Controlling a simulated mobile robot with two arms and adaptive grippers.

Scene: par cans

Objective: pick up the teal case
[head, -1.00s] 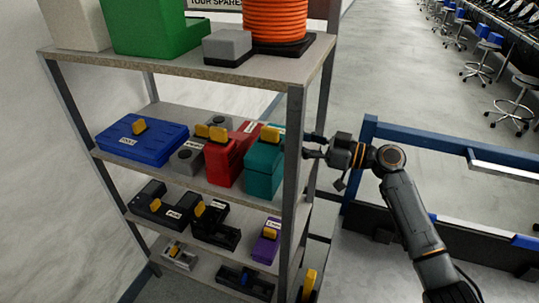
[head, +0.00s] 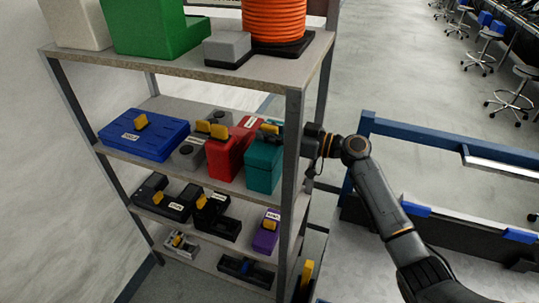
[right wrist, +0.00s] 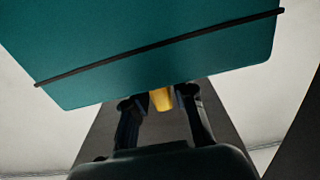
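The teal case (head: 264,166) stands on the middle shelf at its right end, behind the front post, with a yellow handle (head: 269,128) on top. My right gripper (head: 283,132) reaches in from the right past the post, which hides part of it. In the right wrist view the case (right wrist: 150,50) fills the top, crossed by a dark seam. The yellow handle (right wrist: 161,99) is between the two fingertips of the right gripper (right wrist: 161,101), which appear closed against its sides. The case looks upright on the shelf. My left gripper is not in view.
A red case (head: 228,155) stands close to the left of the teal one, with a grey case (head: 189,154) and a blue case (head: 145,136) farther left. The grey post (head: 291,160) is close to my right gripper. A blue frame (head: 420,133) stands to the right.

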